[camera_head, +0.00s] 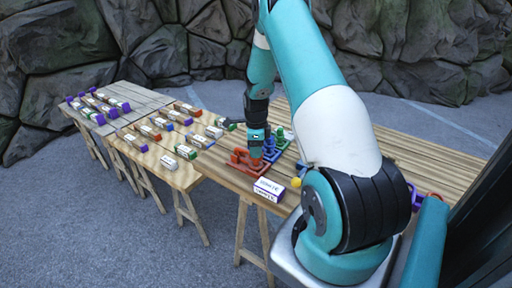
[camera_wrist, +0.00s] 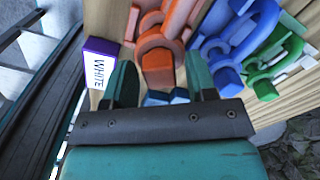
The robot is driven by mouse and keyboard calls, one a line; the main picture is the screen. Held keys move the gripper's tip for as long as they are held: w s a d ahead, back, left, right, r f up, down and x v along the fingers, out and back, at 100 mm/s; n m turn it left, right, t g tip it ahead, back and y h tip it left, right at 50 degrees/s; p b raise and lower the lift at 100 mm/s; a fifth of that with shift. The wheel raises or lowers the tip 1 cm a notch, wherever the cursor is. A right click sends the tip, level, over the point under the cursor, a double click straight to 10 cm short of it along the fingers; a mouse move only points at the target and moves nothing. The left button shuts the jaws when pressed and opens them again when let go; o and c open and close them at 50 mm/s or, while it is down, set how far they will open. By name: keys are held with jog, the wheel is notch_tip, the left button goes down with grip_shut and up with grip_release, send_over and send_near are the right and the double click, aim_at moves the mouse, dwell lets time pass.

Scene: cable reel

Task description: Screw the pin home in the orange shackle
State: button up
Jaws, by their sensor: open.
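The orange shackle (camera_head: 247,166) lies on an orange base on the middle wooden table, and it also shows in the wrist view (camera_wrist: 186,14). In the wrist view its orange pin (camera_wrist: 158,67) has a blocky head facing my gripper. My gripper (camera_wrist: 161,76) is open, with one teal finger on each side of the pin head. I cannot tell whether either finger touches it. In the head view my gripper (camera_head: 256,150) points down right at the shackle and hides part of it.
A blue shackle (camera_wrist: 240,35) and a green shackle (camera_wrist: 280,50) stand close to the right. A purple-and-white block labelled WHITE (camera_wrist: 98,66) is close on the left. A yellow ball (camera_head: 295,182) lies nearby. Tables with several labelled blocks (camera_head: 168,163) stretch left.

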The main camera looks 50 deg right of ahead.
jog(key=shift+o, duration=0.2)
jog(key=o, duration=0.5)
notch_tip(320, 180, up, 18)
jog(key=b, duration=0.3)
jog(key=shift+f, duration=0.25)
jog(key=shift+a, duration=0.1)
